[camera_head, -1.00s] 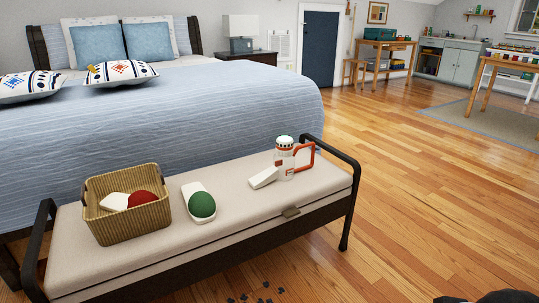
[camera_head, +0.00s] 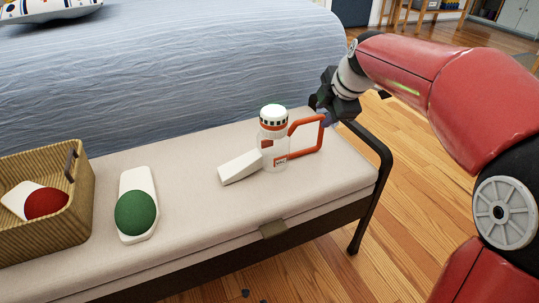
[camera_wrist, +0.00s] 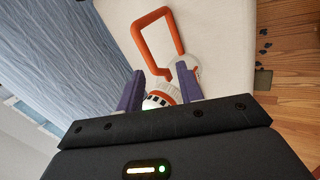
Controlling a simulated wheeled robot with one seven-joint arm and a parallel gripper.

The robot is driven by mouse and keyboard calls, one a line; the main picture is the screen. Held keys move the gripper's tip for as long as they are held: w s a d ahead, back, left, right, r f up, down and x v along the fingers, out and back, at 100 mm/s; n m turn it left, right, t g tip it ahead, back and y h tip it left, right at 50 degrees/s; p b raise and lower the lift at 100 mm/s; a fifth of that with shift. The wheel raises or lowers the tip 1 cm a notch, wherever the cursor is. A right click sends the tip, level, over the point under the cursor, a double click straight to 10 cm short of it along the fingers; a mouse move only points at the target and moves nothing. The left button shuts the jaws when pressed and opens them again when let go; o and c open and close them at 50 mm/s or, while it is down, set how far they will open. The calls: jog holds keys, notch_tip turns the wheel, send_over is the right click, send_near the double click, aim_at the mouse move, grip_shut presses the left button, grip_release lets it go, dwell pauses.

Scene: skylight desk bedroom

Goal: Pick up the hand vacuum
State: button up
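The hand vacuum (camera_head: 274,152) stands on the bench's cushion. It has a white, black-banded top, a clear body, a white nozzle pointing left and an orange loop handle (camera_head: 322,134) on the right. My gripper (camera_head: 327,116) is just beyond and above the handle, at the bench's right end. In the wrist view, my gripper (camera_wrist: 160,72) has its purple fingers apart with nothing held. The vacuum's white top (camera_wrist: 160,100) shows between the fingers there, with the orange handle (camera_wrist: 137,34) ahead of them.
The bench (camera_head: 200,200) has a black metal rail (camera_head: 385,165) at its right end, close to my arm. A white item with a green ball (camera_head: 135,212) and a wicker basket (camera_head: 80,215) are to the left. The bed (camera_head: 150,90) is behind.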

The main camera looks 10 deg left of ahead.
aim_at(306, 119)
jog(key=w+f, duration=0.1)
jog(key=w+a+n, duration=0.1)
jog(key=w+a+f+n, duration=0.1)
jog(key=shift+w+f+y, duration=0.25)
jog(key=shift+f+y, duration=0.05)
jog(key=shift+f, duration=0.05)
jog(key=x, duration=0.3)
jog(key=b+x, duration=0.1)
jog(key=x, duration=0.2)
jog(key=shift+s+a+r, duration=0.1)
jog(key=shift+a, duration=0.25)
jog(key=shift+c, duration=0.4)
grip_shut()
jog(key=shift+r, duration=0.15)
